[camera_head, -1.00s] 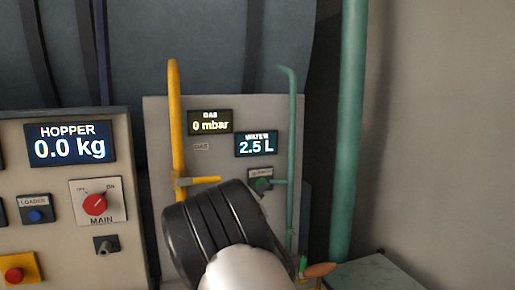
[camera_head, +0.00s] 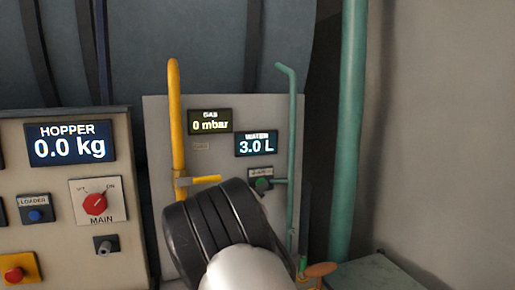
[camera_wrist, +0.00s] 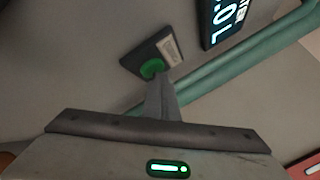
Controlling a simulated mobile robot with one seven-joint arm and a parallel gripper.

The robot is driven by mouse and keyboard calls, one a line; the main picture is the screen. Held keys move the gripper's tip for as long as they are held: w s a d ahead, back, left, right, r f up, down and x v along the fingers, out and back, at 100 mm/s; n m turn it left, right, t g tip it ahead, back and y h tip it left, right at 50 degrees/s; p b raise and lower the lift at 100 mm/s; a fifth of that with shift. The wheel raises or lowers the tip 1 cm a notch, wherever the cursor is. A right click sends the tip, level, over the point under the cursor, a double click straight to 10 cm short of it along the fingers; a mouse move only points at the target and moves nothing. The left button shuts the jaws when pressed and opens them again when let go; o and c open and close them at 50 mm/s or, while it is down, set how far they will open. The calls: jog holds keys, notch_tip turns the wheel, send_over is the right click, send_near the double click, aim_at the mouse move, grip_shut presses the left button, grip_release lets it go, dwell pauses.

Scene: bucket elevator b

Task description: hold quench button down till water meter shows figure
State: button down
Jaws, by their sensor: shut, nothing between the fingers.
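The green quench button (camera_head: 262,184) sits on a dark plate on the grey panel (camera_head: 222,150), below the water meter (camera_head: 256,144), which reads 3.0 L. In the wrist view the green button (camera_wrist: 152,68) is partly covered by the tips of my gripper (camera_wrist: 157,80). The gripper is shut, with its fingers together, and its tips appear to touch the button. The water meter (camera_wrist: 224,18) is cut off at the top edge of that view. In the head view my dark wrist hides the fingers.
A yellow gas pipe (camera_head: 175,120) with a yellow handle (camera_head: 205,180) stands left of my wrist. A thin green pipe (camera_head: 291,150) runs right of the button. The gas meter (camera_head: 210,121) reads 0 mbar. The hopper panel (camera_head: 65,200) is at left.

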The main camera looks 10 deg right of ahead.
jog(key=shift+s+d+b, duration=0.15)
jog(key=shift+s+b, duration=0.6)
jog(key=shift+b, duration=0.05)
jog(key=s+b, duration=0.2)
jog(key=s+d+b, duration=0.1)
jog(key=s+b, duration=0.1)
jog(key=s, duration=0.1)
